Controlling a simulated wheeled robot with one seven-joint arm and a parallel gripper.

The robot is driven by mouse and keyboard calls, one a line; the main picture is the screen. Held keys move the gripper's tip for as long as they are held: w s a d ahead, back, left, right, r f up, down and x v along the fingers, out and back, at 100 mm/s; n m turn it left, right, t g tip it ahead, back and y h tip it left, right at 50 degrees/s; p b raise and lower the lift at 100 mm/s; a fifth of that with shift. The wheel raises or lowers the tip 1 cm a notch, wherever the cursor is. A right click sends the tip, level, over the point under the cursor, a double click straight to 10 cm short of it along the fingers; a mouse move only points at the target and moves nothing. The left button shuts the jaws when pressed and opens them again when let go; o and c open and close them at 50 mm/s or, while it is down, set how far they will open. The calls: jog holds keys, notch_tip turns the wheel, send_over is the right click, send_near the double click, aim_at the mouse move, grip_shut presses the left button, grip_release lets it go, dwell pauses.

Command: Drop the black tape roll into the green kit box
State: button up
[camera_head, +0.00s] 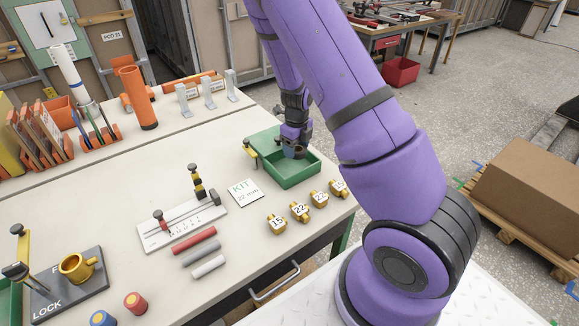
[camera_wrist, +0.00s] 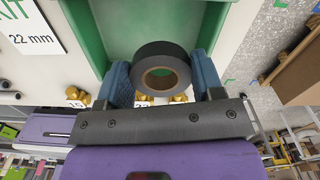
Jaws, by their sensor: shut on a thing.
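The green kit box (camera_head: 292,178) is an open tray on the workbench in the head view, near the bench's right edge. It also fills the top middle of the wrist view (camera_wrist: 124,22). My gripper (camera_head: 294,148) is low over the box's far part. In the wrist view my gripper (camera_wrist: 162,72) has its two blue fingers on either side of the black tape roll (camera_wrist: 161,50) and is shut on it. The roll has a tan core, and the green box shows behind it. In the head view the roll is hard to make out against the dark gripper.
A KIT 22 mm card (camera_head: 244,192) lies left of the box. Several numbered brass fittings (camera_head: 299,211) stand in front of it. A clamp rail (camera_head: 181,220) and coloured rods (camera_head: 194,240) lie further left. An orange tube (camera_head: 136,97) stands at the back.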

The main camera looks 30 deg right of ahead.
jog(key=shift+f, duration=1)
jog(key=o, duration=1)
jog(key=shift+r, duration=0.1)
notch_tip(320, 180, up, 11)
jog(key=shift+f, duration=0.15)
